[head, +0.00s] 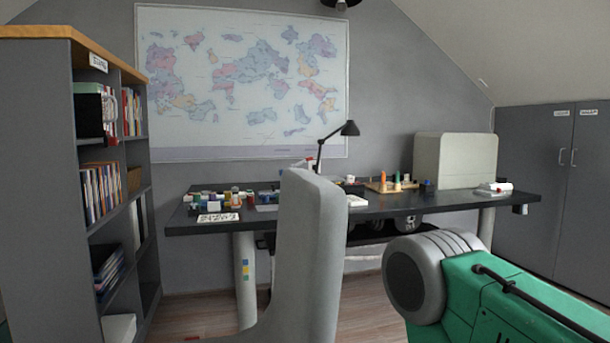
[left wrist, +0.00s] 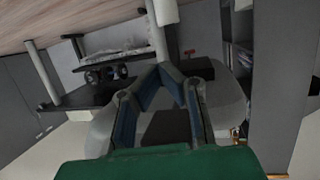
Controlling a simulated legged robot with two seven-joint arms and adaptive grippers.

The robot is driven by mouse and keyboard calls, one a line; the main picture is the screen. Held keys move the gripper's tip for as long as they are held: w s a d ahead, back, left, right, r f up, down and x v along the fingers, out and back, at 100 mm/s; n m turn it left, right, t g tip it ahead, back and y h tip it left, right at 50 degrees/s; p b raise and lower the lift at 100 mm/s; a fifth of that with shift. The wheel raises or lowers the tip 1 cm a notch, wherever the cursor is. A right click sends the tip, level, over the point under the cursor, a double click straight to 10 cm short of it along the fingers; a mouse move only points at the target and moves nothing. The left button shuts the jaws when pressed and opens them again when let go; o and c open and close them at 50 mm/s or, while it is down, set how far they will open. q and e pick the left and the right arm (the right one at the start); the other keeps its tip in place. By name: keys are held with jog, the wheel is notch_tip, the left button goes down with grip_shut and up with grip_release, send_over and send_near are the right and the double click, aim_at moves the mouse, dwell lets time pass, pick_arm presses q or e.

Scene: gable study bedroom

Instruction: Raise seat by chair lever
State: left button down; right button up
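The grey office chair stands in front of me; its tall backrest (head: 312,250) fills the middle of the head view. In the left wrist view, which is upside down, the pale underside of its seat (left wrist: 226,100) lies behind my fingers. A pale post (left wrist: 157,38) rises from it in the picture. A small red-ended part (left wrist: 190,52), which looks like the lever, sits beside the post near a dark plate. My left gripper (left wrist: 163,68) has its fingertips together, with nothing visible between them. It appears just right at the fingertips' side of the lever, apart from it. My right gripper is out of view.
A dark desk (head: 420,208) with several small items and a lamp (head: 335,140) stands behind the chair. A bookshelf (head: 40,150) is at left, grey cabinets (head: 540,190) at right. Wooden floor (head: 360,310) shows between the chair and my right arm.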

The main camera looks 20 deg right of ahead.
pick_arm(q)
jog(key=shift+r+p, duration=4.25)
jog(key=shift+r, duration=0.45)
dwell(0.5)
notch_tip(320, 180, down, 5)
jog(key=b, duration=0.4)
jog(key=shift+r, duration=0.2)
jog(key=shift+s, duration=0.1)
jog(key=shift+s+p, duration=0.3)
jog(key=shift+p, duration=0.05)
jog(key=s+a+p, duration=0.2)
jog(key=s+p, duration=0.1)
jog(key=s, duration=0.6)
